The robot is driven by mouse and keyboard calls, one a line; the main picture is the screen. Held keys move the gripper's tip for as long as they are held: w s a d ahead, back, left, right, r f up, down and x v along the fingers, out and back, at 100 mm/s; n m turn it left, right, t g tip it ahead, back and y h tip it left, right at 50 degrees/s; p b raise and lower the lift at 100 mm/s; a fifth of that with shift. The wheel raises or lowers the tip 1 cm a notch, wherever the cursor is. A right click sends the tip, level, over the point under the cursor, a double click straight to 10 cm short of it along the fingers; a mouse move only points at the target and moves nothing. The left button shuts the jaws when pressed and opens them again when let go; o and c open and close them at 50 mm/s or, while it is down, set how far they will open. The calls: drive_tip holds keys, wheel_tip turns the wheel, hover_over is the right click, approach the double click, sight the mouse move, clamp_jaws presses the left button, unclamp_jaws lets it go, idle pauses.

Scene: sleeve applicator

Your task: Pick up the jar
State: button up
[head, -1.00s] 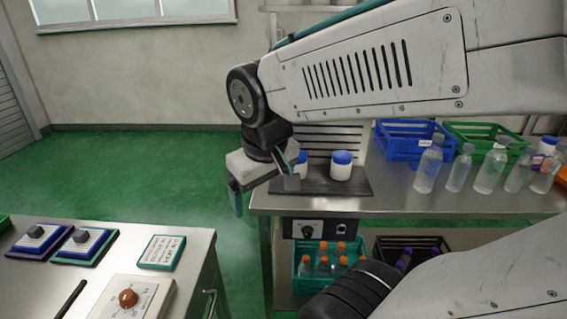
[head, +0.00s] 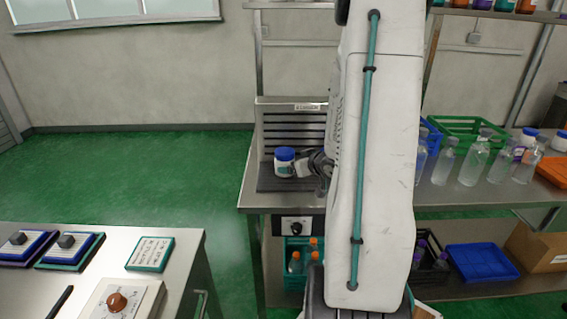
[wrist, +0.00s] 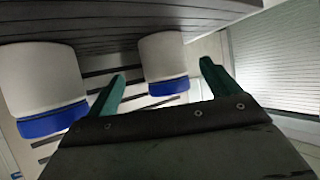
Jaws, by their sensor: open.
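Two white jars with blue lids stand on the dark slatted stand on the bench. One jar (head: 284,164) shows in the head view, just left of my gripper; my arm hides the other there. In the wrist view, which appears upside down, one jar (wrist: 164,58) lies between the lines of my fingers and beyond their tips. The other jar (wrist: 38,85) looks larger and sits left of the fingers. My gripper (wrist: 163,70) is open and empty, its two teal fingers spread. In the head view its fingertips are hidden behind my arm.
The slatted stand (head: 275,185) has an upright back panel. Clear bottles (head: 478,160) and a green crate (head: 462,130) stand right of my arm. A control box (head: 293,227) hangs under the bench edge. A separate table (head: 190,262) is at front left.

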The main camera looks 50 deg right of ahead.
sight(285, 164)
drive_tip(key=x, duration=0.7)
drive_tip(key=shift+w+a+r, duration=0.2)
drive_tip(key=shift+w, duration=0.05)
drive_tip(key=c, duration=1.2)
